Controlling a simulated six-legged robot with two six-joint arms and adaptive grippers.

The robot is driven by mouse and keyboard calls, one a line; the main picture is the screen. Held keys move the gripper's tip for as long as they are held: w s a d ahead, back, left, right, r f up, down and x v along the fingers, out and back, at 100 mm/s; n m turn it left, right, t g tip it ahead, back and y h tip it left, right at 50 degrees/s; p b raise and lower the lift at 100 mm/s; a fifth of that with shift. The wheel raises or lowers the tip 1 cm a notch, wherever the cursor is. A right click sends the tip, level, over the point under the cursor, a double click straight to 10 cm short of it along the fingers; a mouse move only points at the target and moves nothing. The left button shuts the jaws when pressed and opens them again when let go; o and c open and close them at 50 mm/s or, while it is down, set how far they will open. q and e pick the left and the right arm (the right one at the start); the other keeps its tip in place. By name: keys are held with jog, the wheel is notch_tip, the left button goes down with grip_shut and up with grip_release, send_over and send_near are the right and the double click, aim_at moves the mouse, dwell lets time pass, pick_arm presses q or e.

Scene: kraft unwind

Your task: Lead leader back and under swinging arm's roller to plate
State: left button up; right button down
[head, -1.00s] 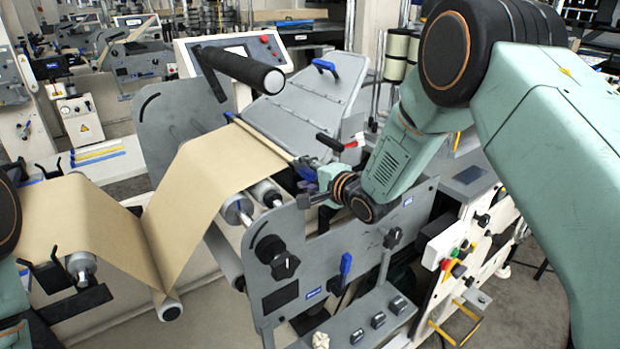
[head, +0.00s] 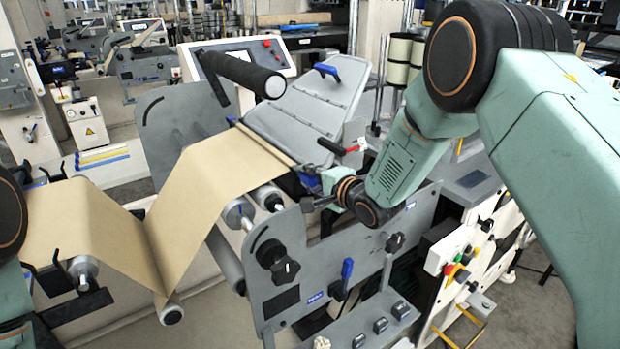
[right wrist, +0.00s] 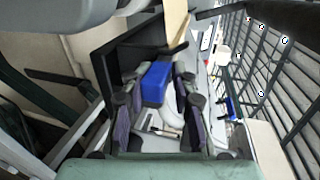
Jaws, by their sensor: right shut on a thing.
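The tan kraft leader (head: 205,195) runs from the roller on the left down to the low roller (head: 172,313). It then rises to the right toward the sloping grey plate (head: 305,105). The low roller sits at the bottom of the web's V, with the web around its underside. A thin bar (head: 265,146) edges the leader's upper end, by the plate's lower edge. My right gripper (head: 309,184) is at the bar's near end, shut on a blue block (right wrist: 156,84) that shows between the fingers in the right wrist view. My left gripper is out of view.
A black padded roller (head: 240,72) juts out above the plate. Two grey rollers (head: 238,212) lie beneath the web. The grey side panel (head: 330,255) with knobs stands close below my right gripper. A control console (head: 265,52) is behind.

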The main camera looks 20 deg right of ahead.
jog(key=shift+s+a+f, duration=0.1)
jog(key=shift+f, duration=0.05)
jog(key=shift+r+p, duration=0.6)
jog(key=shift+r, duration=0.05)
notch_tip(320, 180, up, 5)
jog(key=p, duration=0.3)
jog(key=shift+f+p, duration=0.1)
jog(key=shift+p, duration=0.3)
jog(key=shift+f, duration=0.1)
